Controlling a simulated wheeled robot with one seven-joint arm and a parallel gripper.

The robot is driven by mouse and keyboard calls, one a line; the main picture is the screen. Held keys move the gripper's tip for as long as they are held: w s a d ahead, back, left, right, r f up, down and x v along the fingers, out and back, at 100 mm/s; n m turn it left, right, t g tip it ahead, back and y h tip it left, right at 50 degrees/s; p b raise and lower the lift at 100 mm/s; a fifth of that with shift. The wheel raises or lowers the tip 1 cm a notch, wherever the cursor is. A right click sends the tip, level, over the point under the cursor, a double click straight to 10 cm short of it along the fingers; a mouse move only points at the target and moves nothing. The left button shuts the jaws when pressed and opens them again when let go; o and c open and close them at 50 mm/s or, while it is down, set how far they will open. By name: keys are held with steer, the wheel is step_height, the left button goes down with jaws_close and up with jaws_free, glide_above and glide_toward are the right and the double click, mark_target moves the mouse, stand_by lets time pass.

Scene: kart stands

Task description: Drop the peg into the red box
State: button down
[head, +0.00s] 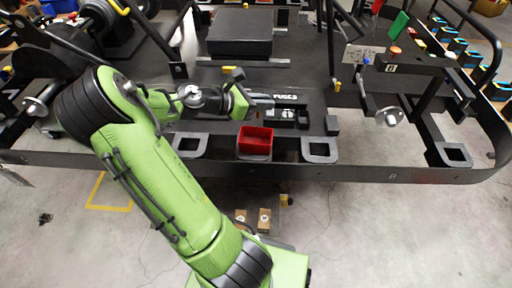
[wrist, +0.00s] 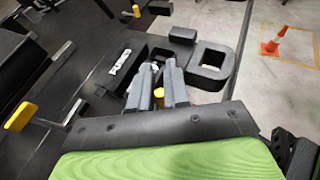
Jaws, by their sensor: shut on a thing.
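My gripper (head: 268,102) reaches in from the left over the black kart frame in the head view. In the wrist view my gripper (wrist: 157,82) has its two grey fingers close together on a small yellow thing (wrist: 158,97), which I take to be the peg; most of it is hidden between the fingers. I cannot make it out in the head view. The open red box (head: 256,141) sits at the frame's front edge, below and a little left of my fingertips in the picture, apart from them. The red box does not show in the wrist view.
Yellow-topped knobs (head: 337,86) stand behind. An orange cone (wrist: 272,42) is on the floor.

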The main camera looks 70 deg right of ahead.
step_height(320, 180, down, 3)
steer(key=shift+r+b, duration=0.15)
steer(key=shift+b, duration=0.85)
steer(key=c, duration=1)
jaws_free()
steer(key=p+v, duration=0.6)
steer(key=v, duration=1)
steer(key=shift+d, duration=0.1)
